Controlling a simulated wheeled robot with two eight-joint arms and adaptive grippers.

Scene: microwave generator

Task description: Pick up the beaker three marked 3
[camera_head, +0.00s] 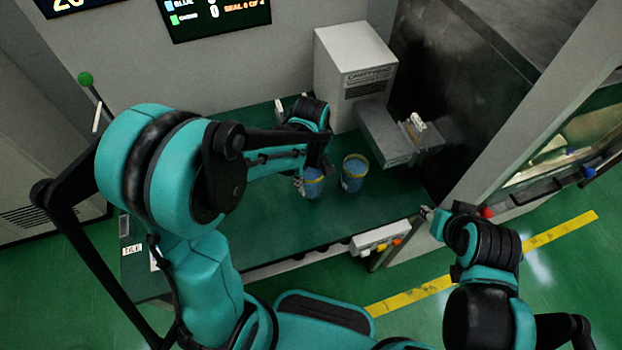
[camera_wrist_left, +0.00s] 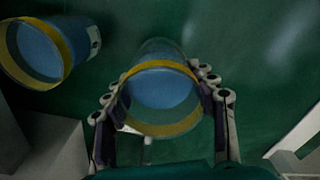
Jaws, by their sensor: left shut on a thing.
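A clear beaker with blue contents and a yellow band (camera_wrist_left: 163,88) is between the fingers of my left gripper (camera_wrist_left: 163,112), which is shut on it. In the head view the held beaker (camera_head: 313,184) is at my left gripper (camera_head: 311,178), over the green table. A second, similar beaker (camera_head: 354,172) stands just to its right, and it also shows at the upper left of the left wrist view (camera_wrist_left: 48,50). I cannot read a number on either beaker. My right gripper (camera_head: 428,213) is at the table's right front, away from the beakers; its fingers are too small to judge.
A grey-white machine (camera_head: 355,75) stands at the back of the green table (camera_head: 300,225), with a lower grey block in front of it. A panel with coloured buttons (camera_head: 385,240) is at the front edge. The table's front middle is clear.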

